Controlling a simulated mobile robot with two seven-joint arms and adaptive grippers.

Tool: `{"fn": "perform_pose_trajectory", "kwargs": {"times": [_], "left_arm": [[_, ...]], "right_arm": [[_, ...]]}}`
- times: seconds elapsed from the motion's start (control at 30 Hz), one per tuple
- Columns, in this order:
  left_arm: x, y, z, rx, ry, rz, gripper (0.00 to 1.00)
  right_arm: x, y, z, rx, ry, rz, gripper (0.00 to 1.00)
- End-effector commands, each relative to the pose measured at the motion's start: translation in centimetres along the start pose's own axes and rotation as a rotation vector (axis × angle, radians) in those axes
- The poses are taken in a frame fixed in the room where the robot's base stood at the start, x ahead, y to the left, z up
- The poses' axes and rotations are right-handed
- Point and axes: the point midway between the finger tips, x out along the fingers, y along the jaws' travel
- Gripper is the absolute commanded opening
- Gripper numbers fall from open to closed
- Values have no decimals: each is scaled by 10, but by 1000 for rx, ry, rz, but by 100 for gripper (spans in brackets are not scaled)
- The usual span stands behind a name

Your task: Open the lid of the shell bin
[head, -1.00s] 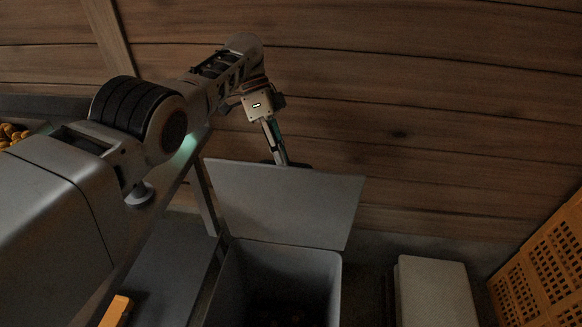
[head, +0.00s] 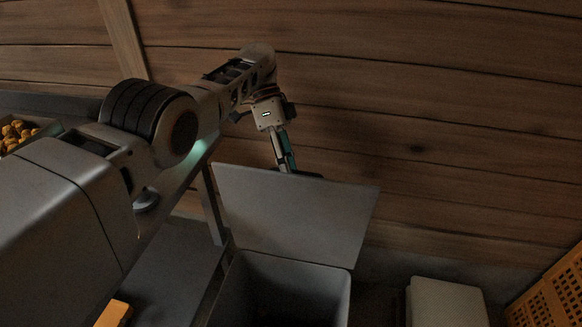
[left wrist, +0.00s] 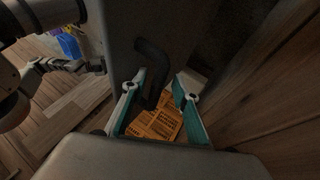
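The shell bin (head: 235,290) is a grey box at the bottom middle of the head view, its mouth uncovered and its inside dark. Its flat grey lid (head: 290,215) stands raised at the bin's far side. My left gripper (head: 287,170) is at the lid's upper edge, its fingertips partly hidden behind the lid. In the left wrist view my left gripper (left wrist: 160,108) has its teal-padded fingers well apart. A dark bar handle (left wrist: 151,72) on the grey panel reaches down between them; contact is unclear. An arm part at that view's left may be my right arm; its fingers cannot be made out.
A plank wall (head: 430,120) rises close behind the lid. A pale box (head: 447,303) and an orange slatted crate (head: 555,295) stand to the right. A dark bench (head: 170,275) with an orange item (head: 115,313) lies left of the bin. Chestnuts (head: 17,132) sit at the far left.

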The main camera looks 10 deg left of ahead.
Motion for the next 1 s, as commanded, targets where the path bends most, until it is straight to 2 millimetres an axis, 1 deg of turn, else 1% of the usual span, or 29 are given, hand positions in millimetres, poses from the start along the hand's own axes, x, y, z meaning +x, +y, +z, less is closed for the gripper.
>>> {"fn": "perform_pose_trajectory", "kwargs": {"times": [0.27,0.47,0.77,0.9,1.0], "left_arm": [[-4,2,-4,6,4,-5,29],[-15,7,-10,8,7,-5,29],[-45,23,-22,8,6,-4,29],[-66,35,-29,7,4,-7,29],[-75,41,-32,5,3,-5,29]], "right_arm": [[0,2,-3,2,5,3,40],[0,1,-2,2,3,2,40],[0,1,-2,1,3,2,40],[0,1,-2,1,2,2,40],[0,1,-2,1,2,1,40]]}}
